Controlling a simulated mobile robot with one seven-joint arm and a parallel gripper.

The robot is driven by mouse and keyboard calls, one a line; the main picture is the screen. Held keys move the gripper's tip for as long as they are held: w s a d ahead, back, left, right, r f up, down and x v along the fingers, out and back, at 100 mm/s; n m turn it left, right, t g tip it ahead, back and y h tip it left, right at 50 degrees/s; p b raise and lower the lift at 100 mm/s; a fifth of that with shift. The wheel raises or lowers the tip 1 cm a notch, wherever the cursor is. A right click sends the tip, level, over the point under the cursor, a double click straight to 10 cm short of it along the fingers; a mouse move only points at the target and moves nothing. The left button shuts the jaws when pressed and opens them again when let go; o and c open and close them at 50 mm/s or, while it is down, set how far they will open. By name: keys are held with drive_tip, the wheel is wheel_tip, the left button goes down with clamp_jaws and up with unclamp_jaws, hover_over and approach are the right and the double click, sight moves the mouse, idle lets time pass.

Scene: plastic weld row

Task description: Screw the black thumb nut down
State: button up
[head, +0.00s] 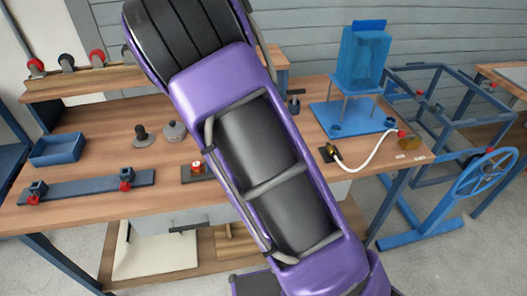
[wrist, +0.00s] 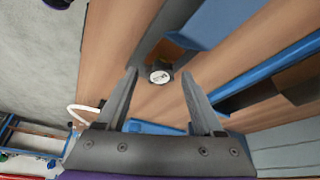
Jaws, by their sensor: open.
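My gripper (wrist: 158,84) is open and empty in the wrist view, its two fingers pointing at the bench. A small round piece (wrist: 160,76) with a dark rim and a pale face shows between the fingertips, apparently beyond them and untouched. I cannot tell for sure whether it is the black thumb nut. In the head view, my purple arm hides the gripper and the middle of the bench. A black knob-like piece (head: 140,135) stands on the bench left of the arm, beside a grey one (head: 173,130).
The wooden bench (head: 95,122) holds a blue tray (head: 57,149), a blue bar with red knobs (head: 90,187), a red-topped piece (head: 197,168), a blue stand (head: 352,119) and a white hose (head: 372,152). A blue frame with a handwheel (head: 484,172) stands at right.

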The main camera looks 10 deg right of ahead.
drive_tip(key=n+b, duration=0.1)
drive_tip(key=n, duration=0.1)
drive_tip(key=n+t+y+b, duration=0.1)
drive_tip(key=n, duration=0.1)
drive_tip(key=shift+s+d+f+n, duration=0.1)
drive_tip(key=shift+d+f+n, duration=0.1)
drive_tip(key=shift+n, duration=0.1)
drive_tip(key=n+y+b, duration=0.1)
drive_tip(key=n, duration=0.1)
drive_tip(key=n+t+b, duration=0.1)
drive_tip(key=n, duration=0.1)
drive_tip(key=shift+n+y, duration=0.4)
drive_tip(key=n, duration=0.2)
drive_tip(key=n+y, duration=0.1)
drive_tip(key=n, duration=0.1)
drive_tip(key=shift+s+d+r+y, duration=0.15)
drive_tip(key=shift+y, duration=0.15)
drive_tip(key=shift+n+y+p, duration=0.5)
drive_tip(key=shift+n+p, duration=0.1)
drive_tip(key=shift+n, duration=0.6)
drive_tip(key=shift+c, duration=0.3)
